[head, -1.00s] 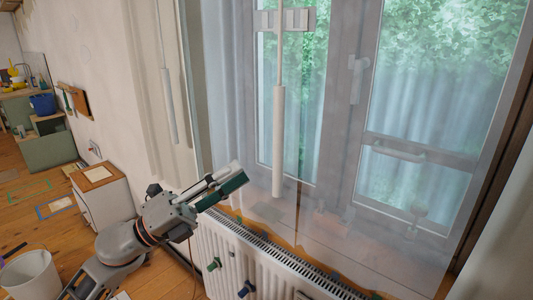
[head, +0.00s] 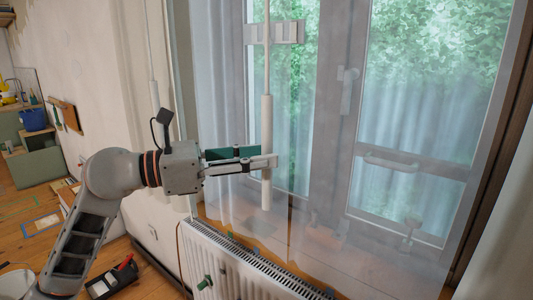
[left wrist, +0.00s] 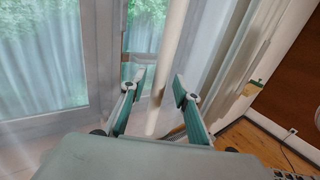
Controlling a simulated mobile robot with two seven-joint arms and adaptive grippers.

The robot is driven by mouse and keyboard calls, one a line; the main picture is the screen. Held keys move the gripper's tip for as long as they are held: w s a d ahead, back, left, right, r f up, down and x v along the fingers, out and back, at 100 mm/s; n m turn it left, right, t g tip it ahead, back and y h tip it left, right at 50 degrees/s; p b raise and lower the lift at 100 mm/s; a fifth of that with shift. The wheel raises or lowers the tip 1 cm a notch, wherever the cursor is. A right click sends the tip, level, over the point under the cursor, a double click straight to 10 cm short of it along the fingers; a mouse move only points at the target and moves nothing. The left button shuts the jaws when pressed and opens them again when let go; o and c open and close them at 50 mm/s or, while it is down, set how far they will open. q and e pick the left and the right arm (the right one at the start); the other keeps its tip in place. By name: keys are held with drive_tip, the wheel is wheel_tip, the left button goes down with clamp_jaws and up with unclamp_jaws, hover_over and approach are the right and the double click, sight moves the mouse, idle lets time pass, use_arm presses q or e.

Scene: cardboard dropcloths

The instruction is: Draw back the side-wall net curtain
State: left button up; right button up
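The sheer net curtain (head: 318,215) hangs across the window in the head view, and its folds also show in the left wrist view (left wrist: 50,55). A white draw wand with a thick handle (head: 267,115) hangs in front of it. My left gripper (head: 268,156) is level with the lower part of this handle, and one finger crosses in front of it. In the left wrist view the wand (left wrist: 168,50) stands upright between the two spread fingers (left wrist: 159,90). The fingers are apart, with gaps beside the wand. My right gripper is not in view.
A white radiator (head: 225,265) stands below the window, under my left arm. A second wand (head: 154,92) hangs by the wall to the left. A black tray (head: 113,278) lies on the wooden floor at lower left. The air right of the gripper is clear.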

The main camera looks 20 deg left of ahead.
use_arm(q)
drive_tip(key=shift+x, duration=0.95)
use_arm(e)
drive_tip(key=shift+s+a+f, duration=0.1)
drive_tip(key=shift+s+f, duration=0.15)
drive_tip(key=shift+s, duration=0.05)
use_arm(q)
clamp_jaws()
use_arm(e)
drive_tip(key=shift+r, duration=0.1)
